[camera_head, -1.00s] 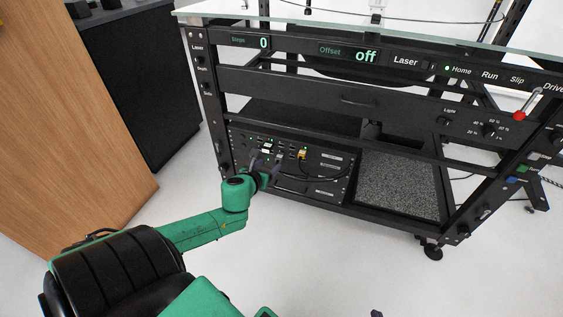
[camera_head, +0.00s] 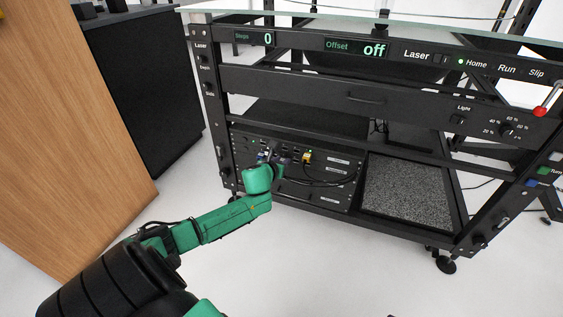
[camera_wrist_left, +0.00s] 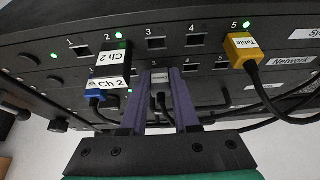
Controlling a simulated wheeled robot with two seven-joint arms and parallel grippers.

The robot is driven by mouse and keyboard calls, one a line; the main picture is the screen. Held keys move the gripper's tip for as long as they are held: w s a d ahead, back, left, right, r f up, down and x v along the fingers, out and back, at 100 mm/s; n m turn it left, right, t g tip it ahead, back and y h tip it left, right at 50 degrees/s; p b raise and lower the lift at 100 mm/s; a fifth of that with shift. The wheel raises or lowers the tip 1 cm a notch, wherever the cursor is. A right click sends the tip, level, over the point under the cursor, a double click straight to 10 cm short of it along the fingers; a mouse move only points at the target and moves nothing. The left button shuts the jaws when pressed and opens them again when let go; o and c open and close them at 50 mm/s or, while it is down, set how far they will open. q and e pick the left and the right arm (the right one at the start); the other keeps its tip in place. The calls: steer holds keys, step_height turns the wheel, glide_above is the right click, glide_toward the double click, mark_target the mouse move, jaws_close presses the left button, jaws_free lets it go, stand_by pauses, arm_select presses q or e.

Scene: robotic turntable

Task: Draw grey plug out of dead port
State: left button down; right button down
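The grey plug (camera_wrist_left: 160,88) sits at the rack's lower row, under the number 3, in the left wrist view. Its label is too small to read. My left gripper (camera_wrist_left: 161,100) has its purple fingers on either side of the plug; whether they touch it is unclear. In the head view, my left gripper (camera_head: 279,158) is at the rack front and hides part of the ports. The plug cannot be made out there. The port it sits in is hidden behind it. My right gripper is not in view.
A blue plug (camera_wrist_left: 96,98) and white Ch 2 labels (camera_wrist_left: 113,62) are left of the fingers. A yellow Table plug (camera_wrist_left: 241,50) with a black cable is to the right. The black rack unit (camera_head: 335,185) sits in the frame beside a grey speckled panel (camera_head: 408,193).

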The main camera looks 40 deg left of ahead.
arm_select(q)
steer(key=s+p, duration=0.1)
steer(key=s, duration=0.1)
steer(key=s+d+p, duration=0.1)
steer(key=s, duration=0.1)
steer(key=shift+d, duration=0.2)
stand_by(0.6)
